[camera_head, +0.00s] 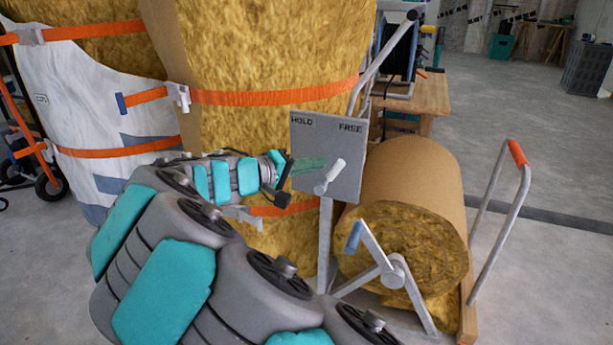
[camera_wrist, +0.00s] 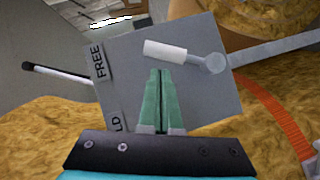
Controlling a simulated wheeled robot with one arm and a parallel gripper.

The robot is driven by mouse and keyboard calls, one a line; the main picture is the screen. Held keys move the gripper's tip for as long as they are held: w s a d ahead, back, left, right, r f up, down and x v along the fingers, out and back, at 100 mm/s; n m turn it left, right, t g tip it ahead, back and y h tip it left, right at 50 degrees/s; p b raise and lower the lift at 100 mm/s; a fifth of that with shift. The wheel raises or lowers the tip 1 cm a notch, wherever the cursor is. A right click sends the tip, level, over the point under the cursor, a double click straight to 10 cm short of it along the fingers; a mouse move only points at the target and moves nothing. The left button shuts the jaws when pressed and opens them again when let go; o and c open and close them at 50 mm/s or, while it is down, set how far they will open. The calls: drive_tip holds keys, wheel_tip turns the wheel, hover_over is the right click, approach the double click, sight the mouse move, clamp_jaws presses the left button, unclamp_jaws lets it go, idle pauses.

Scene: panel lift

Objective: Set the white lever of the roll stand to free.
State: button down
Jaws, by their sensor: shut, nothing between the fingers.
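The grey panel (camera_head: 344,135) of the roll stand carries the words HOLD at its upper left and FREE at its upper right. The white lever (camera_head: 331,176) stands in front of it, tilted up and right, toward FREE. In the wrist view, the white lever (camera_wrist: 165,50) points from its round pivot toward the FREE side of the panel (camera_wrist: 195,105). My gripper (camera_head: 322,162) is shut and empty, on the HOLD side of the lever. Its green fingertips (camera_wrist: 160,72) end close to the lever; I cannot tell if they touch.
The insulation roll (camera_head: 405,180) lies right of the panel post, with a blue-gripped crank (camera_head: 355,237) in front. A push handle with an orange grip (camera_head: 517,153) rises at the right. Large strapped rolls (camera_head: 265,60) stand behind my arm. Open floor lies far right.

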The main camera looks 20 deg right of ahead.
drive_tip(key=shift+s+d+b, duration=0.45)
drive_tip(key=shift+d+b, duration=0.05)
drive_tip(key=shift+d, duration=0.1)
idle(0.4)
drive_tip(key=w+r+p+v, duration=0.1)
drive_tip(key=w+r+v, duration=0.1)
drive_tip(key=v, duration=1)
drive_tip(key=shift+a+p, duration=0.35)
drive_tip(key=shift+a, duration=0.2)
drive_tip(key=shift+s, duration=0.1)
